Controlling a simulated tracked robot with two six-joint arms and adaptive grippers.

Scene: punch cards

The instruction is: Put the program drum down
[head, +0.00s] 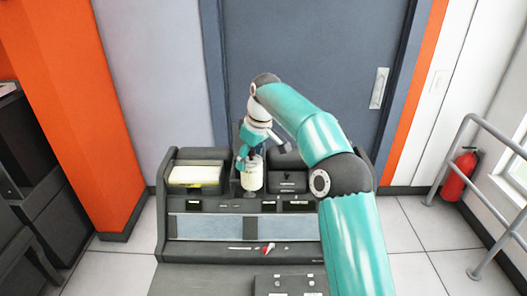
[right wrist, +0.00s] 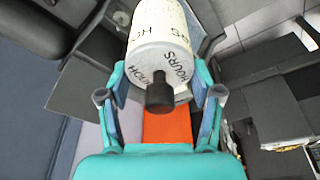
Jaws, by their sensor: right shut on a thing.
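The program drum (head: 252,175) is a cream cylinder with a dark end knob, upright in the head view at the dark card-punch machine (head: 165,225). In the right wrist view the drum (right wrist: 163,55) shows black lettering, including "HOURS". My right gripper (head: 247,150) is above the drum in the head view and shut on it. In the right wrist view its teal fingers (right wrist: 160,95) lie on either side of the drum's knob end. I cannot tell whether the drum's lower end touches the machine. My left gripper is not in view.
A stack of pale cards (head: 196,175) sits in the hopper left of the drum. A dark block (head: 287,181) stands just right of it. A red-tipped item (head: 268,248) lies on the front ledge. A grey door (head: 310,70) is behind.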

